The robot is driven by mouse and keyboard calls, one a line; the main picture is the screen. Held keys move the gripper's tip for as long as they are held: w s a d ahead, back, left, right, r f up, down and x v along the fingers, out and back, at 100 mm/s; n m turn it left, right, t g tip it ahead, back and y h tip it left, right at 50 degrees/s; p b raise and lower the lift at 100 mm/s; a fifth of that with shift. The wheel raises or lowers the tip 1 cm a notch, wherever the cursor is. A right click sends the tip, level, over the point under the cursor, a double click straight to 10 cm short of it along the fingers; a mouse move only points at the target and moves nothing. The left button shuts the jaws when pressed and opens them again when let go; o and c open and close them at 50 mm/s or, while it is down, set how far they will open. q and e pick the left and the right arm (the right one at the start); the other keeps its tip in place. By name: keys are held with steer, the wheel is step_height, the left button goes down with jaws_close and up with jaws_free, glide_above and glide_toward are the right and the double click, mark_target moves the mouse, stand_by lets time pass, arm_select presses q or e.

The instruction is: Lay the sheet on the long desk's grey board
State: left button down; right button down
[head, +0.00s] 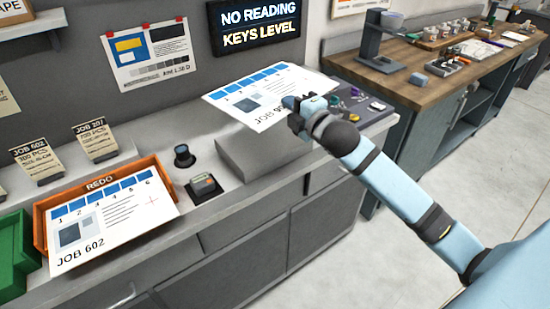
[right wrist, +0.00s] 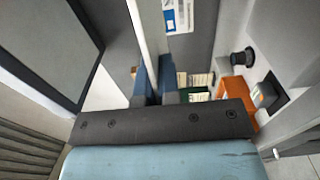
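A white printed sheet (head: 268,92) with a row of blue squares and JOB lettering, its number partly hidden, is in the head view. My right gripper (head: 298,106) is at the sheet's near right edge and covers part of the lettering. In the right wrist view its two dark fingers (right wrist: 155,82) close on the thin sheet, seen nearly edge-on (right wrist: 139,30). The sheet hangs above a raised grey slab (head: 262,155) on the grey desk, which looks like the grey board; I cannot tell the gap. My left gripper is not in view.
An orange REDO tray (head: 148,166) holds a JOB 602 sheet (head: 108,217), beside a green tray (head: 15,255). A black knob (head: 183,156) and a small device (head: 204,186) stand left of the slab. A control panel (head: 378,107) lies to its right. A wooden bench (head: 400,92) stands beyond.

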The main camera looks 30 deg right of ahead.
steer(key=shift+w+d+f, duration=0.15)
steer(key=shift+d+f, duration=0.05)
step_height(320, 180, down, 19)
steer(key=shift+f+b, duration=0.15)
steer(key=shift+b, duration=0.35)
steer(key=shift+f, duration=0.1)
steer(key=shift+f, duration=0.1)
steer(key=c, duration=1.3)
jaws_free()
steer(key=shift+c, duration=0.2)
